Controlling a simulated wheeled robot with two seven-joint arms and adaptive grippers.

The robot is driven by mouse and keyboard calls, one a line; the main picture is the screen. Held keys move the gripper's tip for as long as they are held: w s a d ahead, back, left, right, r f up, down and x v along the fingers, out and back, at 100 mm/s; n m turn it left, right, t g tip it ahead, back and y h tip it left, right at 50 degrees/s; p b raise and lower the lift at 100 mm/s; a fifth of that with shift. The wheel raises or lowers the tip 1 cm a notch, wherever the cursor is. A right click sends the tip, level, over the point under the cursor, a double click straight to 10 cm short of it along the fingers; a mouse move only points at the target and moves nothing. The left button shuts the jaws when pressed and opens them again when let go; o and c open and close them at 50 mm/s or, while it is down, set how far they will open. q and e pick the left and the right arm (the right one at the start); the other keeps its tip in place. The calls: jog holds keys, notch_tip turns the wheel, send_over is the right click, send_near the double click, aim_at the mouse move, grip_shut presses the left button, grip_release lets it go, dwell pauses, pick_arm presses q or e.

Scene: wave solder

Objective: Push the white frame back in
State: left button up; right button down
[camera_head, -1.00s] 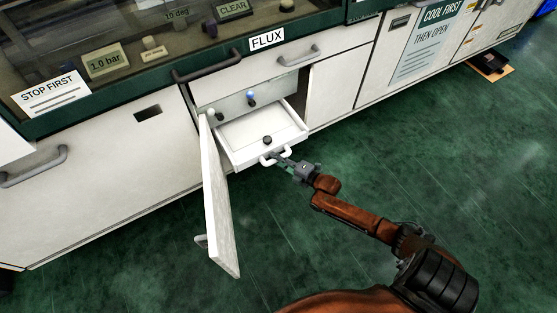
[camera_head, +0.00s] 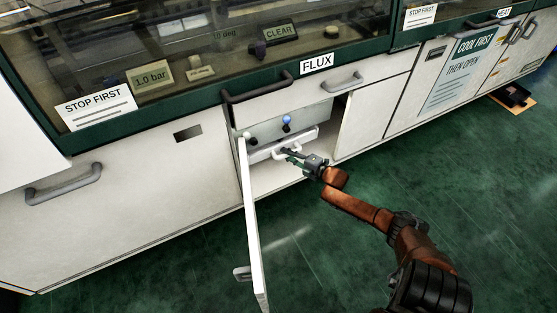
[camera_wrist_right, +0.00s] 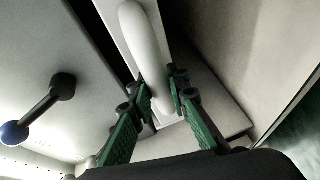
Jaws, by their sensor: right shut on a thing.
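The white frame (camera_head: 304,139) sits mostly inside the open compartment under the FLUX label, with its front face and white handle (camera_head: 286,154) showing. My right gripper (camera_head: 299,159) is at that handle, its fingers shut on it. In the right wrist view the green-padded fingers (camera_wrist_right: 162,107) lie on either side of the white handle bar (camera_wrist_right: 144,50). My left gripper is not in view.
The white cabinet door (camera_head: 252,220) stands open to the left of the frame. Green floor (camera_head: 320,240) in front is clear.

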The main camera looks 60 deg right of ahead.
jog(key=shift+w+r, duration=0.1)
jog(key=shift+w, duration=0.05)
jog(key=c, duration=2.1)
grip_release()
jog(key=shift+s, duration=0.35)
jog(key=s+r, duration=0.2)
jog(key=s, duration=0.9)
jog(key=shift+a, duration=0.4)
